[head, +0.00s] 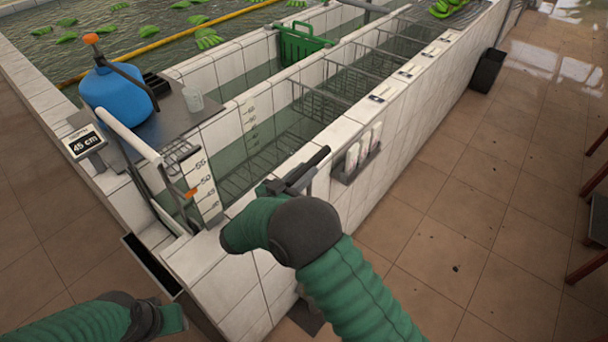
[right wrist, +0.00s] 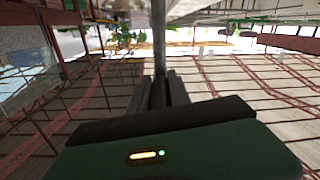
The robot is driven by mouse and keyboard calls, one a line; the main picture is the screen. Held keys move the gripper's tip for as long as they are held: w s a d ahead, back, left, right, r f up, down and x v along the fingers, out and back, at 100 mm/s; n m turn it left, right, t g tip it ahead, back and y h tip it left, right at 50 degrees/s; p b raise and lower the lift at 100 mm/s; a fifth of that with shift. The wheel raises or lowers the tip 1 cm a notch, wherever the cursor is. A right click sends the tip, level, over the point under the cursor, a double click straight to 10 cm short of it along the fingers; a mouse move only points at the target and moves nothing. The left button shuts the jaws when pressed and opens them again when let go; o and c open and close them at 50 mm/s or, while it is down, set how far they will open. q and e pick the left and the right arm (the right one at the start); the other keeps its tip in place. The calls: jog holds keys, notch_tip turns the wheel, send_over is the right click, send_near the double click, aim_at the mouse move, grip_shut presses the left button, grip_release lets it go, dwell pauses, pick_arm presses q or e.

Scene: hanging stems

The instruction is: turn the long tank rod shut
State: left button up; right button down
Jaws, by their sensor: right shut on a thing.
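My right gripper (head: 294,184) is over the near wall top of the tank, its jaws partly hidden by my wrist in the head view. In the right wrist view its two fingers (right wrist: 160,92) are closed around a thin grey upright rod (right wrist: 159,48), which runs up out of the picture. In the head view a dark bar shows at the jaws; I cannot tell which part is rod and which is finger. My left gripper (head: 172,318) is low at the left, away from the tank; its fingers are not clear.
A white depth scale (head: 203,185) with an orange marker stands in the tank's near end. A display (head: 86,143) reads 45 cm. A blue jug (head: 117,98) stands on the ledge. A small bottle rack (head: 355,160) hangs on the outer wall. The tiled floor at right is mostly clear.

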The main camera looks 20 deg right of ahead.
jog(key=shift+w+a+g, duration=0.1)
jog(key=shift+a+g, duration=0.05)
jog(key=shift+g, duration=0.15)
jog(key=shift+m, duration=0.3)
jog(key=c, duration=1.6)
grip_release()
jog(key=shift+o, duration=2)
jog(key=shift+w, duration=0.1)
